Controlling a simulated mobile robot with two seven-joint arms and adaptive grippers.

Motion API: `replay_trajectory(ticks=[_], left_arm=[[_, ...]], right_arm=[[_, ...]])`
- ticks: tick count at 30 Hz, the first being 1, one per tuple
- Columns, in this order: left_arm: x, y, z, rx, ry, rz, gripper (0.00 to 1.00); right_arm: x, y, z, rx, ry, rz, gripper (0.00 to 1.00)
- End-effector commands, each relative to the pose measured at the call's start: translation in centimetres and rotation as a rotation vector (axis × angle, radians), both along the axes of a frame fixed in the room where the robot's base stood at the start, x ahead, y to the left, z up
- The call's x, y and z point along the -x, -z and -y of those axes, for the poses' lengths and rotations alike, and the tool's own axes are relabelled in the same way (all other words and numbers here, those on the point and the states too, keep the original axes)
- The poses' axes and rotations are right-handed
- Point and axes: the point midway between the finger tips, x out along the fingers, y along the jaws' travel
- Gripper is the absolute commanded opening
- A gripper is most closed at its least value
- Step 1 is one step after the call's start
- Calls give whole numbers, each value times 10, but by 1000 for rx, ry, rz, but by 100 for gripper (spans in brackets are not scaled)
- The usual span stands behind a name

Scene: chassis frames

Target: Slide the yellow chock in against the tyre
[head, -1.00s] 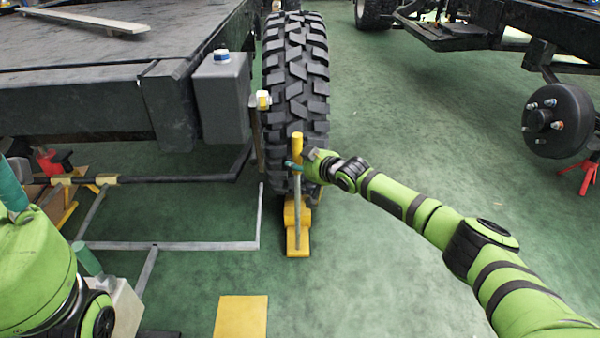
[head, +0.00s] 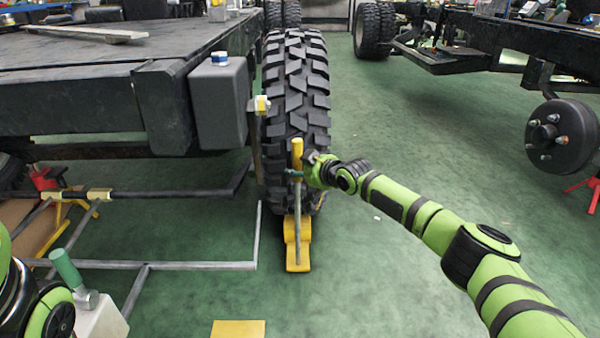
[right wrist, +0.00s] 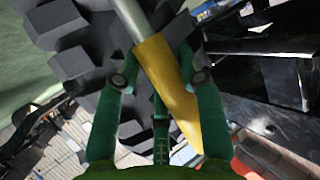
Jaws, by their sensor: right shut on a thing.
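The yellow chock (head: 297,258) lies on the green floor at the near foot of the black knobbly tyre (head: 296,95). Its upper end meets the tyre's lower edge in the head view; I cannot tell whether they touch. A metal rod rises from it to a yellow grip (head: 297,148). My right gripper (head: 296,173) is shut on this handle, in front of the tyre. In the right wrist view, its green fingers (right wrist: 158,82) close around the yellow grip (right wrist: 170,85), with tyre tread behind. My left gripper is outside the view; only part of my left arm shows at the lower left.
A dark chassis with a grey box (head: 220,103) stands left of the tyre. A grey floor frame (head: 190,265) runs below it. A yellow square (head: 238,329) lies on the near floor. The floor to the right is mostly clear, with a bare hub (head: 562,136) beyond.

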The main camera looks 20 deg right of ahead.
Motion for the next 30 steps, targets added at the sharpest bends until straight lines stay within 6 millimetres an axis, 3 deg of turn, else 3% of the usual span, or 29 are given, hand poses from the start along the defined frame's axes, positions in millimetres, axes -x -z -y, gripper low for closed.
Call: replay_trajectory(ticks=[2,3,4,19,30], left_arm=[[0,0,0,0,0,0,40],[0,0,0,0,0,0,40],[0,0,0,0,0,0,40],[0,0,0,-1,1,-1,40],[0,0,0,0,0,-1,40]], right_arm=[[0,1,0,-2,2,-3,0],[0,1,0,-2,2,-3,55],[0,1,0,-2,2,-3,66],[6,-2,2,-1,-1,-1,66],[52,-21,17,0,0,-1,66]])
